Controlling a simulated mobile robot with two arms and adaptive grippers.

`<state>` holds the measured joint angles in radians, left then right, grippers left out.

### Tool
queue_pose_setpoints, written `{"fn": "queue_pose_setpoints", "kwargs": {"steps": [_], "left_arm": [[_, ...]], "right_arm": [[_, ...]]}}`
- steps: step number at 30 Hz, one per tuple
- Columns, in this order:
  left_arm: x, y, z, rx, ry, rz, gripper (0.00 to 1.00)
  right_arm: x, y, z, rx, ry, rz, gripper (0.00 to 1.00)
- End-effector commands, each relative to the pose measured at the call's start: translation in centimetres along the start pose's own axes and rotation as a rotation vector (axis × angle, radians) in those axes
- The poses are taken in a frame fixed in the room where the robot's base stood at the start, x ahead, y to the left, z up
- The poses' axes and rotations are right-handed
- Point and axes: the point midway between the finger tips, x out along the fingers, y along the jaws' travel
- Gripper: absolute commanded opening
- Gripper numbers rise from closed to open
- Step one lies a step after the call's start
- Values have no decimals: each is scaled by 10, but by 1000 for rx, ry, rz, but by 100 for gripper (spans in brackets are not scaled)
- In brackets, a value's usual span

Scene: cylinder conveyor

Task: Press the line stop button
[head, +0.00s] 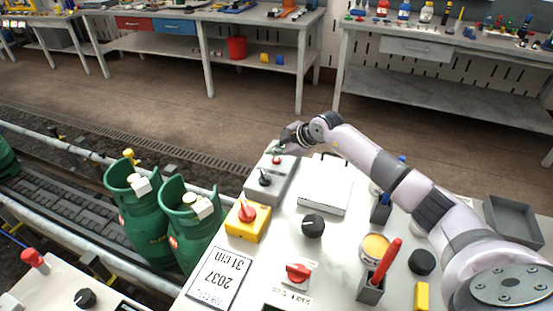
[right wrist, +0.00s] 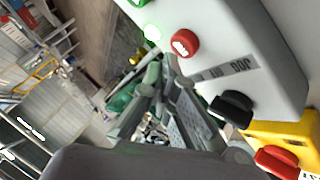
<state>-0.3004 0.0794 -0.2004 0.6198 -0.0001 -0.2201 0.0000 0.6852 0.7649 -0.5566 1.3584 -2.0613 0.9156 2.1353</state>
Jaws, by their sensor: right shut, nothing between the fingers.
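The line control box (head: 255,189) is a grey box on the white table, beside the conveyor. It carries a red button (head: 276,160) and a black knob (head: 265,178). In the right wrist view the red button (right wrist: 185,42) is near the top, with a lit green button beside it and the black knob (right wrist: 232,108) below. My right gripper (head: 280,148) is shut and empty at the far end of the box. In the right wrist view its fingertips (right wrist: 165,62) are close to the red button; I cannot tell whether they touch. My left gripper is not in view.
A yellow box (head: 236,229) with a red knob stands just nearer than the control box. Green gas cylinders (head: 187,232) stand on the conveyor to the left. A white box (head: 326,187), a black knob (head: 313,226) and a red switch (head: 298,272) are on the table.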

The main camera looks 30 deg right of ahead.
Motion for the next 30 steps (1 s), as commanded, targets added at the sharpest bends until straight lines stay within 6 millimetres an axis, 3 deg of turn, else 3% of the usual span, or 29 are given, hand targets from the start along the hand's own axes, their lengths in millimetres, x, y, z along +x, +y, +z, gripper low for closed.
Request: {"fn": "queue_pose_setpoints", "kwargs": {"steps": [30], "left_arm": [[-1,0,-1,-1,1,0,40]], "right_arm": [[8,-6,6,1,0,-1,0]]}}
